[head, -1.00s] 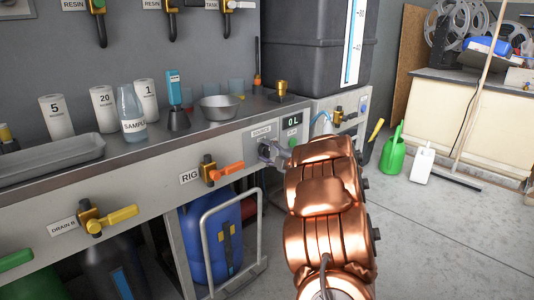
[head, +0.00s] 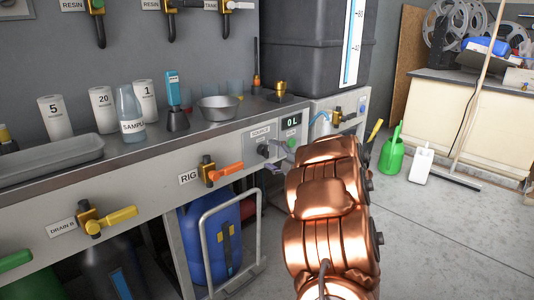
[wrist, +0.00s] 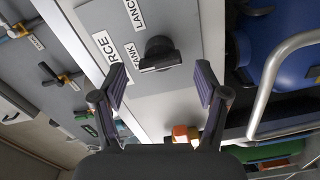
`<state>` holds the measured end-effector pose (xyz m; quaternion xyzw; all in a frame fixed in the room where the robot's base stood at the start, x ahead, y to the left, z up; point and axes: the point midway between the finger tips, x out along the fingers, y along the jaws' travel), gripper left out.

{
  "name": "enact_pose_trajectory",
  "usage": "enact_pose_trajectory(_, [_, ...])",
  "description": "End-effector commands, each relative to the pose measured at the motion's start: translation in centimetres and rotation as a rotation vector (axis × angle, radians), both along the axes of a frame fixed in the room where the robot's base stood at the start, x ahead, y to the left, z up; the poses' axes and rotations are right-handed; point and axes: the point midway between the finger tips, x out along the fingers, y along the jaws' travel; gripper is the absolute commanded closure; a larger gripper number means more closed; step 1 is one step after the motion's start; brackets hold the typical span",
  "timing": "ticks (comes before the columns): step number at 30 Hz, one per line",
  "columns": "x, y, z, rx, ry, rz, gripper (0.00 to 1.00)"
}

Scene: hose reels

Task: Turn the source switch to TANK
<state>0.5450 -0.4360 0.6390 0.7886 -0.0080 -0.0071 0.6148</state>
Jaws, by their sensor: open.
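The source switch (head: 263,151) is a dark round knob on the grey front panel, under the SOURCE label and left of the 0 L display. In the wrist view the dark knob (wrist: 160,55) shows a raised grip bar, with the TANK label (wrist: 131,50) and the LANCE label (wrist: 143,14) beside it. I cannot tell surely which label the bar points to. My gripper (head: 281,154) is just right of the knob in the head view, apart from it. In the wrist view my gripper (wrist: 160,88) is open and empty, its fingers apart with the knob ahead, between and beyond the tips.
The RIG valve's orange handle (head: 229,169) sticks out left of the switch. A yellow drain handle (head: 112,217) is farther left. Below is a blue drum (head: 197,250) behind a trolley rail (head: 203,240).

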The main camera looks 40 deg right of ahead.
Motion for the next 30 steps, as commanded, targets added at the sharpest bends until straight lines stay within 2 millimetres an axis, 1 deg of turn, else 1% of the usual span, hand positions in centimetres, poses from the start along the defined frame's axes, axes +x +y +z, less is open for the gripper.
enact_pose_trajectory(1, [-1.2, -0.1, 0.0, 0.001, 0.001, -0.005, 0.26])
enact_pose_trajectory(6, [-4.5, 0.0, 0.1, -0.001, -0.001, -0.005, 0.26])
enact_pose_trajectory(9, [-6.0, 0.0, 0.1, -0.001, -0.001, -0.004, 0.26])
enact_pose_trajectory(13, [-7.6, 0.1, 0.0, 0.001, 0.0, -0.004, 0.26])
enact_pose_trajectory(19, [-8.7, 0.2, 0.0, 0.002, -0.003, -0.002, 0.26])
enact_pose_trajectory(30, [-8.8, 0.2, 0.1, 0.001, -0.002, 0.0, 0.26])
